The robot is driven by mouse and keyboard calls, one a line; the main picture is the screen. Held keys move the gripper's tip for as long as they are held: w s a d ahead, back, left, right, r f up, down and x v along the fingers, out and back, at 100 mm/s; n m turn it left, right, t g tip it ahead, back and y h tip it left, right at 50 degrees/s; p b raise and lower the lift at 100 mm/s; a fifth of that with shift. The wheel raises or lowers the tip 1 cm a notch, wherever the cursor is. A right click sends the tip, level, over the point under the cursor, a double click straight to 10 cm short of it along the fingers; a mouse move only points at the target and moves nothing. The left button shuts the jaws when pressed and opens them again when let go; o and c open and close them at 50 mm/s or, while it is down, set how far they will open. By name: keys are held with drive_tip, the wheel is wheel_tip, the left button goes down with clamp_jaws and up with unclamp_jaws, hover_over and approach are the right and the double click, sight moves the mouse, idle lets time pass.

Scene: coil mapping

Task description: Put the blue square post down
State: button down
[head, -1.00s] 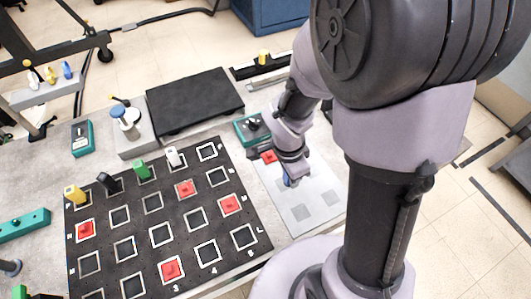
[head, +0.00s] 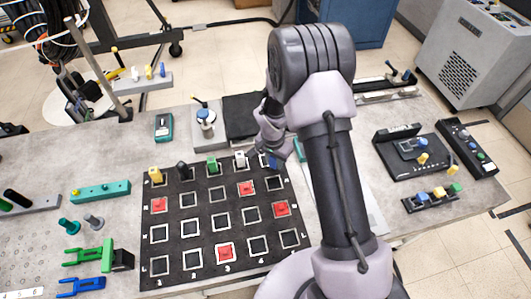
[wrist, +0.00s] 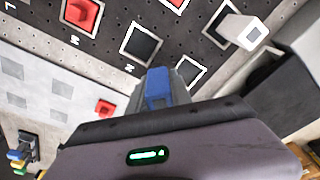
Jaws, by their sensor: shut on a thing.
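The blue square post (wrist: 157,88) is between the fingers of my gripper (wrist: 160,100) in the wrist view. In the head view, my gripper (head: 272,148) is at the far right corner of the black board (head: 208,240), and the post (head: 272,161) shows just below it, partly hidden by my arm. In the wrist view, an empty white-outlined square (wrist: 187,70) shows right beside and partly behind the post. I cannot tell how high above the board the post is. A white post (wrist: 243,31) stands in the neighbouring square of the same row.
The back row also holds yellow (head: 155,175), black (head: 182,170) and green (head: 212,164) posts. Several red pieces sit in other squares, one of them here (head: 225,252).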

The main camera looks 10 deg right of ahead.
drive_tip(key=w, duration=0.5)
drive_tip(key=shift+w+a+f, duration=0.3)
drive_tip(key=shift+a+f, duration=0.05)
drive_tip(key=shift+a, duration=0.05)
drive_tip(key=shift+w+f, duration=0.15)
drive_tip(key=shift+w, duration=0.05)
drive_tip(key=shift+f+b, duration=0.75)
drive_tip(key=shift+f, duration=0.95)
drive_tip(key=c, duration=1.2)
unclamp_jaws()
drive_tip(key=shift+o, duration=0.2)
drive_tip(key=s+a+r+n+t+y+p, duration=0.1)
drive_tip(key=s+r, duration=0.3)
drive_tip(key=r, duration=1.1)
drive_tip(key=s+a+r+t+p, duration=0.15)
drive_tip(key=s+r, duration=0.25)
drive_tip(key=r, duration=1.2)
drive_tip(key=s+a+r+n+t+y, duration=0.1)
drive_tip(key=s+r, duration=0.3)
drive_tip(key=s, duration=0.7)
drive_tip(key=s+r+n+t+y, duration=0.1)
drive_tip(key=s+r, duration=0.4)
drive_tip(key=s, duration=0.6)
drive_tip(key=shift+s+a+r+n, duration=0.2)
drive_tip(key=shift+s+a+n, duration=0.15)
drive_tip(key=shift+n, duration=0.45)
